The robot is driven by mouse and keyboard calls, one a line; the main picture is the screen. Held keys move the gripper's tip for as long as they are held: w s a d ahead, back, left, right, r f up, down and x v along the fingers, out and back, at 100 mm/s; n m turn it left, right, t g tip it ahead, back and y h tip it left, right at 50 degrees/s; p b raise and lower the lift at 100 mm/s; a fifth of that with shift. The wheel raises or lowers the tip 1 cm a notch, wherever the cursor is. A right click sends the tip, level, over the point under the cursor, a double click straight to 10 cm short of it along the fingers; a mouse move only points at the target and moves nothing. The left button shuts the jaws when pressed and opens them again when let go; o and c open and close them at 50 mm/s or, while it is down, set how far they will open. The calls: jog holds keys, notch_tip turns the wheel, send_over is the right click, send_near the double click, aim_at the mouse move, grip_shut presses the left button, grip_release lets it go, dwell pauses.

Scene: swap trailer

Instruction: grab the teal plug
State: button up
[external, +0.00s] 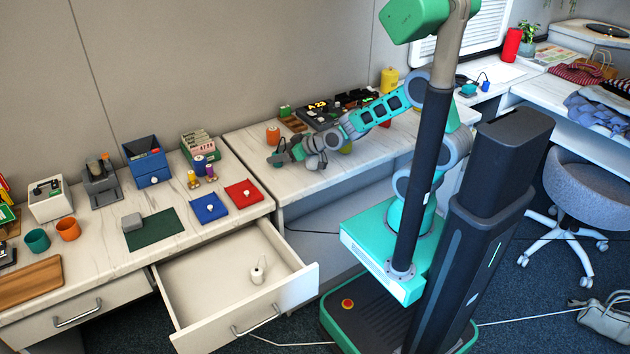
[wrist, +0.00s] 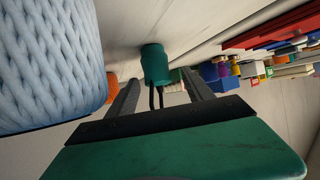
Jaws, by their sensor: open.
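In the wrist view a teal plug (wrist: 156,62), a short cylinder with two dark prongs toward the camera, appears between and slightly beyond the tips of my open gripper (wrist: 161,78). A gap shows between the plug and each finger, so it is not clasped. The prongs run down between the fingers. In the external view my gripper (external: 276,157) is low over the white counter, pointing left. I cannot make out the plug there; the gripper or arm may hide it.
A large blue woven thing (wrist: 48,60) stands close on the left in the wrist view. An orange spool (external: 272,135) is just behind my gripper. Red and blue trays (external: 242,194) lie on the left counter. An open drawer (external: 200,290) juts out below it.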

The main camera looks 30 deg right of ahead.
jog(key=x, duration=0.4)
jog(key=shift+f, duration=0.2)
jog(key=shift+c, duration=0.3)
grip_shut()
